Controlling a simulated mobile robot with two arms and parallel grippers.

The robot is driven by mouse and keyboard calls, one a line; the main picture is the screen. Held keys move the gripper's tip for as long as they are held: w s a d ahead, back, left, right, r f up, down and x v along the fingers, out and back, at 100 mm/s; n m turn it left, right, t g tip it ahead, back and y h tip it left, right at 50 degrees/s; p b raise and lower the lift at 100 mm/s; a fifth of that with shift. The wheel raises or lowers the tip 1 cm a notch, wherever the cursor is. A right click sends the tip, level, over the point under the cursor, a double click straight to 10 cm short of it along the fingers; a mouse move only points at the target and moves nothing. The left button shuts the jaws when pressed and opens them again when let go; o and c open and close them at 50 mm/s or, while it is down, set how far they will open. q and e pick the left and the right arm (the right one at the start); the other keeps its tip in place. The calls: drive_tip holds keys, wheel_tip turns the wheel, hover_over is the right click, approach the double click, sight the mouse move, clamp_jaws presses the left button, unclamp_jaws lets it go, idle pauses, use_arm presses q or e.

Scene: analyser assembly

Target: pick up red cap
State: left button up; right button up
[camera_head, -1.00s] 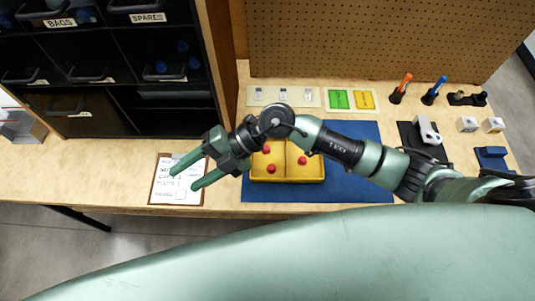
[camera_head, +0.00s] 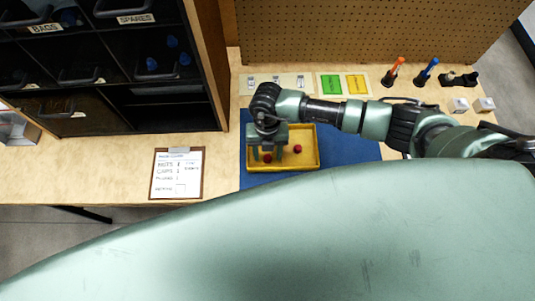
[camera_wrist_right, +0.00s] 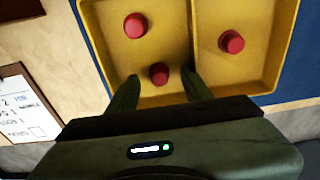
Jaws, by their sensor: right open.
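A yellow tray (camera_head: 308,166) with a divider holds red caps. In the right wrist view three caps show: one at upper left (camera_wrist_right: 135,26) and one at lower middle (camera_wrist_right: 159,73) in the left compartment, and one (camera_wrist_right: 231,42) in the right compartment. In the head view two show, a near-left cap (camera_head: 267,158) and a right-hand cap (camera_head: 297,149). My right gripper (camera_head: 267,153) points down over the left compartment, open. In the wrist view its fingertips (camera_wrist_right: 157,88) are on either side of the lower middle cap. I cannot tell whether they touch it. My left gripper is out of view.
The tray lies on a blue mat (camera_head: 350,154). A clipboard (camera_head: 176,190) lies to its left. Black shelving (camera_head: 160,118) stands at the left, and a pegboard (camera_head: 370,35) at the back. Green and yellow cards (camera_head: 343,84) and two screwdrivers (camera_head: 425,75) sit behind the mat.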

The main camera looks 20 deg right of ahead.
drive_tip(key=shift+s+f, duration=0.1)
drive_tip(key=shift+f, duration=0.25)
clamp_jaws()
idle(0.3)
